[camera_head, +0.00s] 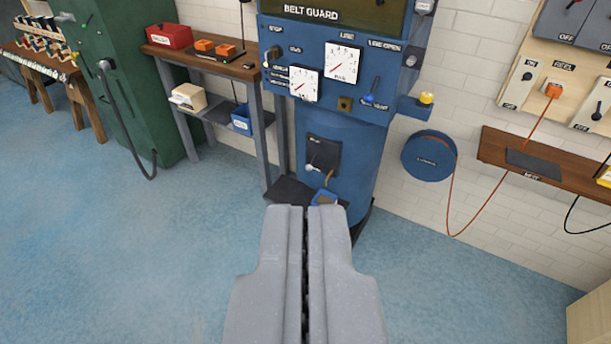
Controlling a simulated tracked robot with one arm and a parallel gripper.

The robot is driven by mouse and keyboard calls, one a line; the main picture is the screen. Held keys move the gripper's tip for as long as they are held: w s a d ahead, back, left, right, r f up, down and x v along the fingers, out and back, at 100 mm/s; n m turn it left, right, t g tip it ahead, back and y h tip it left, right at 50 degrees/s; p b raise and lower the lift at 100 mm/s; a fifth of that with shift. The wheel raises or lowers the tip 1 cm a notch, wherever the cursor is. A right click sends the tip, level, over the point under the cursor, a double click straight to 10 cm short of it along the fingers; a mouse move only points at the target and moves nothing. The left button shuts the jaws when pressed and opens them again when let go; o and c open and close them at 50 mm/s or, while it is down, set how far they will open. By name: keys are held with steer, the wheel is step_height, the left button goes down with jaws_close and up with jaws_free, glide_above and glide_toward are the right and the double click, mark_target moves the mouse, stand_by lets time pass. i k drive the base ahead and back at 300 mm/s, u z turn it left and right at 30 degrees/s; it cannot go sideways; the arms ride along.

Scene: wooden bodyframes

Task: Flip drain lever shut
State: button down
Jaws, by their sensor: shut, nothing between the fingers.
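A blue compressor-like machine (355,170) stands against the white brick wall. Low on its front is a dark plate (332,152) with a small lever with a pale knob (310,167); this looks like the drain lever, though the label above it is too small to read. A short yellowish spout shows just right of the lever. My gripper (308,208) is shut and empty. It points toward the machine and appears below the plate in the picture, apart from the lever. The gripper hides part of the floor at the machine's foot.
A side table (205,58) stands left, a hose reel (428,155) and wall shelf (560,172) right. Blue floor (150,250) is clear in front.

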mark_target(308, 167)
steer(key=k, duration=1.35)
steer(key=z, duration=0.2)
steer(key=i, duration=0.4)
steer(key=z, duration=0.65)
steer(key=i, duration=2.5)
steer(key=u, duration=0.9)
steer(key=i, duration=0.4)
steer(key=u, duration=0.1)
steer(key=k, duration=0.9)
steer(key=u, duration=0.1)
